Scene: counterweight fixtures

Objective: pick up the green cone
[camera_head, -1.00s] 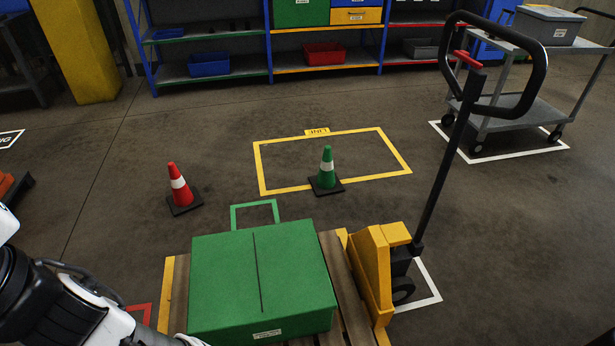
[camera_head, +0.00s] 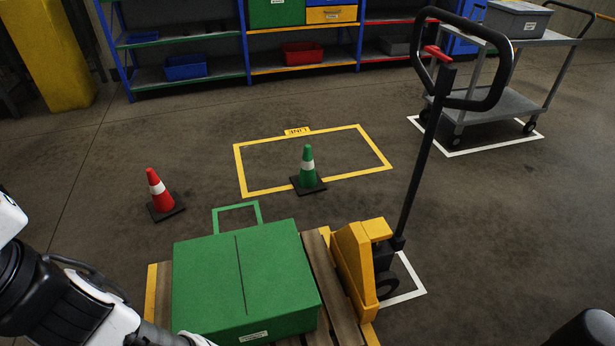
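The green cone (camera_head: 308,168) has a white band and a dark square base. It stands upright on the floor at the front edge of the yellow floor outline (camera_head: 243,172), its base over the line. A similar red cone (camera_head: 158,190) stands to its left, apart from it. My arm enters at the lower left, well short of the green cone. My gripper is out of the frame.
A green box (camera_head: 245,275) on a wooden pallet and a yellow pallet jack (camera_head: 357,260) with a tall black handle stand in front of the cone. A grey cart (camera_head: 490,100) is at right, shelves (camera_head: 245,62) behind. Floor around the cone is clear.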

